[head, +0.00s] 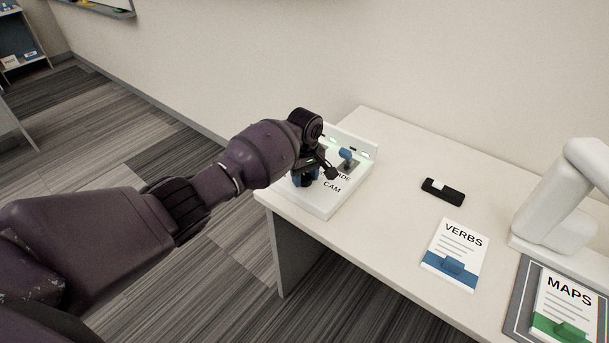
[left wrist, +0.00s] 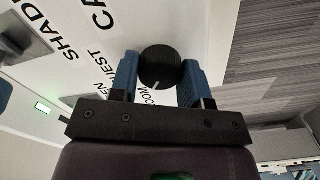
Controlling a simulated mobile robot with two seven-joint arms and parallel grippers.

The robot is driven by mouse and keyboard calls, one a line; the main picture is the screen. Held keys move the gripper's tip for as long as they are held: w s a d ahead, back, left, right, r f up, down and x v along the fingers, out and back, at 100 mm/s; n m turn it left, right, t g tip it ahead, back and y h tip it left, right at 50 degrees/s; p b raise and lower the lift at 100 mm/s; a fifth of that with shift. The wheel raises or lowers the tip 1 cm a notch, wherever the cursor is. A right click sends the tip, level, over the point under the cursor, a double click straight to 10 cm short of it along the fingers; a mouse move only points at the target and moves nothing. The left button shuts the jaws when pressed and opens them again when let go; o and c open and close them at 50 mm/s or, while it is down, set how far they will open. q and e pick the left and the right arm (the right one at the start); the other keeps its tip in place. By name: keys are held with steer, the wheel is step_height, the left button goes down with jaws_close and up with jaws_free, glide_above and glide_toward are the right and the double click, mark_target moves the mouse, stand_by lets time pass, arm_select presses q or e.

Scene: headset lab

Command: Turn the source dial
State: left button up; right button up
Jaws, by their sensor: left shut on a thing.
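The source dial (left wrist: 160,67) is a round black knob with a pale pointer line, seen in the left wrist view. It sits on a white control panel (head: 322,203) at the table's left end. My left gripper (left wrist: 156,85) has its two blue fingers on either side of the dial and is shut on it. In the head view the gripper (head: 306,178) reaches down over the panel's near part, and the dial is mostly hidden there. Printed words such as CAM, GUEST and ROOM lie around the dial, partly covered. My right gripper is not in view.
A blue-topped lever (head: 346,155) stands on the panel behind my gripper, near small green lights. A black device (head: 443,191), a VERBS card (head: 456,254), a white jointed stand (head: 552,215) and a MAPS card (head: 568,308) are farther right. The tabletop between is clear.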

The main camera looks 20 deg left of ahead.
arm_select(q)
steer(key=shift+r+m+p, duration=0.15)
steer(key=shift+m+p, duration=0.2)
steer(key=shift+m, duration=0.05)
steer(key=shift+m+p, duration=0.65)
steer(key=shift+m, duration=0.95)
steer(key=shift+m+p, duration=0.45)
steer(key=shift+m, duration=0.85)
steer(key=m+p, duration=0.1)
steer(key=m, duration=0.3)
steer(key=shift+m, duration=0.3)
steer(key=m, duration=0.2)
steer(key=shift+m, duration=0.3)
steer(key=m, duration=0.2)
steer(key=shift+m, duration=0.4)
steer(key=m, duration=0.3)
steer(key=shift+m, duration=0.9)
